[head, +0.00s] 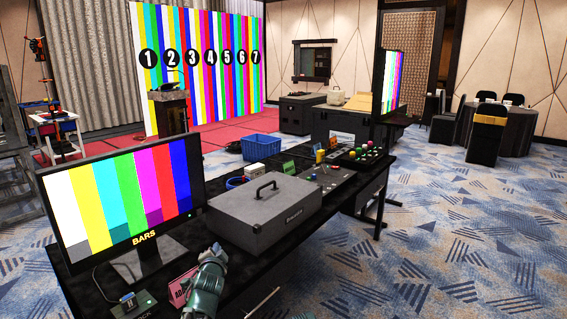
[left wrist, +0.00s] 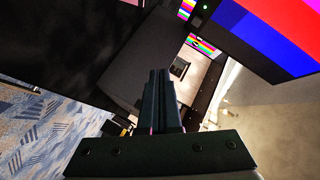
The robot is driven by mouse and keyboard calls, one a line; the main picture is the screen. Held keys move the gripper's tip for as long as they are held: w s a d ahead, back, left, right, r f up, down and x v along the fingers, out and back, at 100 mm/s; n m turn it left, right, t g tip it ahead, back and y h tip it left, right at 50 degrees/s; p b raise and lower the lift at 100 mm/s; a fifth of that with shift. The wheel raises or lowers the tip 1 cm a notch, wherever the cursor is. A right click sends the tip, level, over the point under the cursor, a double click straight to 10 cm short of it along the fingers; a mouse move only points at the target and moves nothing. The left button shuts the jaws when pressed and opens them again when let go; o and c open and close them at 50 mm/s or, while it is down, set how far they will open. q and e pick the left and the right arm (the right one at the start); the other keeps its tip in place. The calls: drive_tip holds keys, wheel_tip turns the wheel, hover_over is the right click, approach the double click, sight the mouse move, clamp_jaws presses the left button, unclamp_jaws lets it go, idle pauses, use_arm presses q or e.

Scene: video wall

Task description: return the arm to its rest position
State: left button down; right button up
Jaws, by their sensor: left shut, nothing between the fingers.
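My left arm comes in at the bottom of the head view, over the front of the black desk (head: 250,262). My left gripper (head: 216,252) is at its upper end, just in front of the grey case (head: 266,212) and right of the monitor's stand. In the left wrist view the two dark fingers of my left gripper (left wrist: 158,76) lie together, with nothing held between them. Whether the fingers touch anything cannot be told. My right gripper is not in view.
A monitor (head: 120,200) with colour bars stands left of my arm. A pink card (head: 181,287) is close to the arm. A control panel with coloured knobs (head: 357,153) lies farther along the desk. Patterned carpet (head: 440,240) is open on the right.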

use_arm(q)
drive_tip(key=s+d+f+g, duration=0.1)
drive_tip(key=f, duration=0.1)
drive_tip(key=s+d+f+n+g, duration=0.1)
drive_tip(key=s+f, duration=0.1)
drive_tip(key=s+d+f+n+g, duration=0.1)
drive_tip(key=d+f, duration=0.1)
drive_tip(key=shift+s+f+g, duration=0.15)
drive_tip(key=shift+s+g, duration=0.15)
drive_tip(key=shift+s, duration=0.05)
drive_tip(key=s+d+f+n+g, duration=0.1)
drive_tip(key=s+d+f+g, duration=0.25)
drive_tip(key=s, duration=0.65)
drive_tip(key=s+d+f+n+g, duration=0.25)
drive_tip(key=s+d+g, duration=0.2)
drive_tip(key=s, duration=0.45)
drive_tip(key=s+d+f+n+g, duration=0.1)
drive_tip(key=s+d+f+g, duration=0.25)
drive_tip(key=s, duration=0.65)
wheel_tip(320, 180, up, 17)
drive_tip(key=h+p, duration=0.1)
drive_tip(key=p, duration=1.7)
drive_tip(key=shift+w+a+r, duration=0.15)
drive_tip(key=shift+w+a, duration=0.25)
drive_tip(key=shift+w, duration=0.05)
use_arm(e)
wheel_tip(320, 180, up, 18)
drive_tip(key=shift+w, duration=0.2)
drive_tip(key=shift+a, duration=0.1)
